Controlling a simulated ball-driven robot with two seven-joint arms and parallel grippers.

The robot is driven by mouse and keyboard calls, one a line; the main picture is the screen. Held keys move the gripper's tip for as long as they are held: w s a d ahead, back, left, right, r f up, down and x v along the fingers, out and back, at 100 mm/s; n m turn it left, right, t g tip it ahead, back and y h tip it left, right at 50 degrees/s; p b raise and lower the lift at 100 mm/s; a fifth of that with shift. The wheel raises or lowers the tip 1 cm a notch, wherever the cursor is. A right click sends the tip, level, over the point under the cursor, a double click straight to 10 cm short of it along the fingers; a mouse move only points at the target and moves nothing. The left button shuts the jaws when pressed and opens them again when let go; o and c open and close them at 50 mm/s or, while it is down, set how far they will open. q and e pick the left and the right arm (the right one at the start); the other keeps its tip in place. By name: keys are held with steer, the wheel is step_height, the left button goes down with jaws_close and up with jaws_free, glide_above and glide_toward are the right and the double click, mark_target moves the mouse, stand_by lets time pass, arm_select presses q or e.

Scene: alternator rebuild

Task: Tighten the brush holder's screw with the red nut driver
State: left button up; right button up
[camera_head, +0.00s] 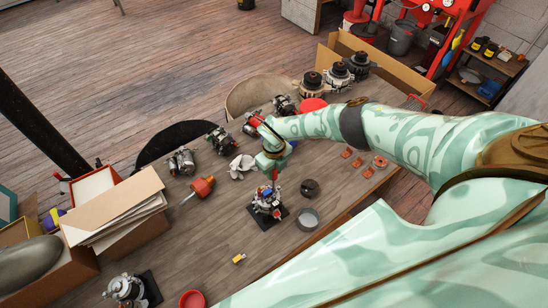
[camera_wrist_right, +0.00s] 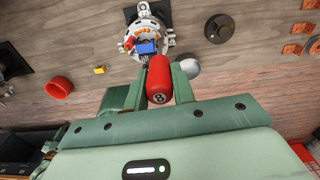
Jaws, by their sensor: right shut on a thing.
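My right gripper (camera_head: 272,158) is shut on the red nut driver, whose red handle marked 8 (camera_wrist_right: 160,78) stands between the fingers in the right wrist view. In the head view a bit of the red driver (camera_head: 275,174) shows below the gripper. My left gripper is not in view.
A black disc (camera_head: 309,188) and a grey cup (camera_head: 307,219) stand right of the alternator. Orange parts (camera_head: 357,161) lie farther right. A yellow piece (camera_head: 239,259) lies in front.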

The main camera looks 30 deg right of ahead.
steer(key=m, duration=0.5)
steer(key=shift+a+r, duration=0.1)
steer(key=m, duration=0.4)
steer(key=shift+m, duration=0.3)
steer(key=m, duration=0.4)
steer(key=m, duration=0.6)
steer(key=shift+w, duration=0.1)
steer(key=m, duration=0.8)
steer(key=shift+m, duration=0.4)
steer(key=m, duration=0.3)
steer(key=shift+m, duration=0.3)
